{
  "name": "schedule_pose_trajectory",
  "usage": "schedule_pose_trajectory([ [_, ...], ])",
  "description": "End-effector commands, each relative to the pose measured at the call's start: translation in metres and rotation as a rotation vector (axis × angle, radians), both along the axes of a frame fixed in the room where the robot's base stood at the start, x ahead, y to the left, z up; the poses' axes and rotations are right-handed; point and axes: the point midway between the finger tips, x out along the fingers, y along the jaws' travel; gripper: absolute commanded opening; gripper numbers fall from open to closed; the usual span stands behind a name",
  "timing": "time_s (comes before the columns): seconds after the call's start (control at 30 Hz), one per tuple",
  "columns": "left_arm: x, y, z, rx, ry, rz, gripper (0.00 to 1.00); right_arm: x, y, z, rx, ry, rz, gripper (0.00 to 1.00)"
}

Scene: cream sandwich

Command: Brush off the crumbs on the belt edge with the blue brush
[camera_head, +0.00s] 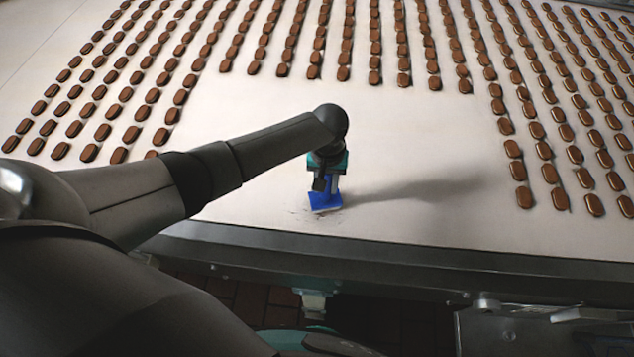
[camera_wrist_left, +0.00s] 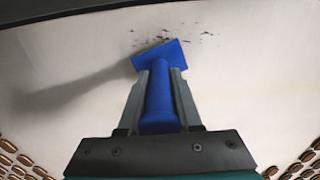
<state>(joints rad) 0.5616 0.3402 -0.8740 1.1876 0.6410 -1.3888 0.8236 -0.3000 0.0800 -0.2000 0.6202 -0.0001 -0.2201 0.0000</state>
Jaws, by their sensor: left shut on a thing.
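My left gripper (camera_head: 325,186) is shut on the blue brush (camera_head: 326,202) over the near part of the pale belt (camera_head: 440,212). In the left wrist view, the brush (camera_wrist_left: 160,97) has its handle between the two fingers and its head pointing to the belt edge. Small dark crumbs (camera_wrist_left: 207,36) lie on the belt just beyond and beside the brush head. In the head view, a few crumbs show faintly around the brush near the edge. The bristles are hidden, and I cannot tell whether they touch the belt. My right gripper is not in view.
Rows of brown sandwich biscuits (camera_head: 375,47) cover the far belt and both sides. The belt around the brush is clear of biscuits. A dark metal rail (camera_head: 420,260) runs along the near edge, with a brick floor (camera_head: 245,297) below.

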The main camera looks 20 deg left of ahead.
Motion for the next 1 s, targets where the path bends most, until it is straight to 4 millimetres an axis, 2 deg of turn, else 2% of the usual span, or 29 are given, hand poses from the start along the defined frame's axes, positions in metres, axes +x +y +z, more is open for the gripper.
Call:
schedule_pose_trajectory([
  [0.23,0.002,-0.01,-0.001,-0.002,0.001,-0.001,0.0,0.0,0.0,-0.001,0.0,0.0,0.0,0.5],
  [0.5,0.006,-0.031,0.001,-0.001,0.002,-0.002,0.0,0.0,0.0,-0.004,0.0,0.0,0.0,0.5],
  [0.73,0.009,-0.038,0.001,-0.002,0.001,-0.002,0.0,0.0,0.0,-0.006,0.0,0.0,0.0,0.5],
  [1.0,0.014,-0.059,-0.001,-0.002,0.0,-0.001,0.0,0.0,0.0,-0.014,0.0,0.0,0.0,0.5],
])
